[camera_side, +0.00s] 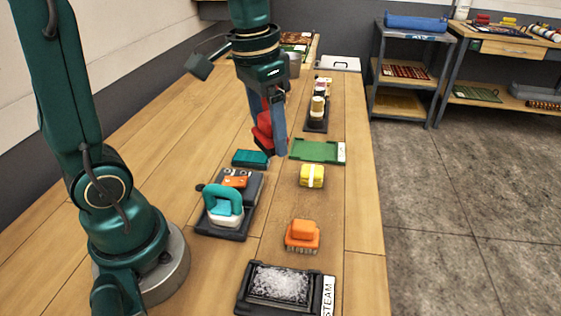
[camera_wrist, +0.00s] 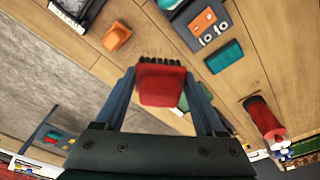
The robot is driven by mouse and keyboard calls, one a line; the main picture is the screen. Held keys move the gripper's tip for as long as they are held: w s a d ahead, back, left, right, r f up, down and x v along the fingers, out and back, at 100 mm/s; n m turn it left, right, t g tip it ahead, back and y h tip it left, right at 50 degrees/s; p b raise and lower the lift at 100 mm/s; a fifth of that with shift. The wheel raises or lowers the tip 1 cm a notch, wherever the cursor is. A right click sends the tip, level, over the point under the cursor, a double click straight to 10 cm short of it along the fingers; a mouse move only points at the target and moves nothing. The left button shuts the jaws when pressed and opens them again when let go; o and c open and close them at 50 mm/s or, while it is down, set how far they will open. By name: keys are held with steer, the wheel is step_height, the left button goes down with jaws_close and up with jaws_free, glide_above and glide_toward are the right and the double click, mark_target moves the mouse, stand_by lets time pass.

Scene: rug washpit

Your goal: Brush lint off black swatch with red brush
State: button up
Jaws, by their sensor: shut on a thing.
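My gripper (camera_side: 268,135) is above the wooden table, shut on the red brush (camera_wrist: 161,84). In the wrist view the brush sits between both fingers, its black bristles pointing away from me. In the side view a finger partly covers the red brush (camera_side: 262,130). A black-framed panel (camera_side: 242,292) with a dark surface covered in white specks lies at the near end of the table, marked "STEAM". It is partly cut off in the wrist view (camera_wrist: 92,16). I cannot tell for sure whether it is the black swatch.
An orange brush (camera_side: 302,232), a yellow block (camera_side: 311,176) with a white band, and a green tray (camera_side: 318,150) stand along the right. A teal block (camera_side: 250,158) and a dark stand (camera_side: 229,232) with a teal-handled tool (camera_side: 225,203) are left of them. Bare wood lies between.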

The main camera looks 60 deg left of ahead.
steer(key=s+d+f+m, duration=0.3)
steer(key=s+d+m, duration=0.15)
steer(key=d, duration=0.25)
steer(key=m+h, duration=0.1)
steer(key=m, duration=0.3)
glide_above(254, 279)
steer(key=f, duration=0.1)
steer(key=shift+s+a+f, duration=0.1)
steer(key=shift+f, duration=1.5)
steer(key=shift+s+a+f, duration=0.1)
steer(key=shift+f, duration=1.5)
steer(key=shift+w+d+f, duration=0.15)
steer(key=shift+f, duration=0.25)
steer(key=shift+w+d+f, duration=0.1)
steer(key=shift+w+f, duration=0.05)
steer(key=shift+f, duration=0.2)
steer(key=shift+c, duration=0.7)
steer(key=shift+w+d+f, duration=0.15)
steer(key=shift+w+d, duration=2.65)
steer(key=shift+s+a, duration=3)
step_height(254, 279, up, 8)
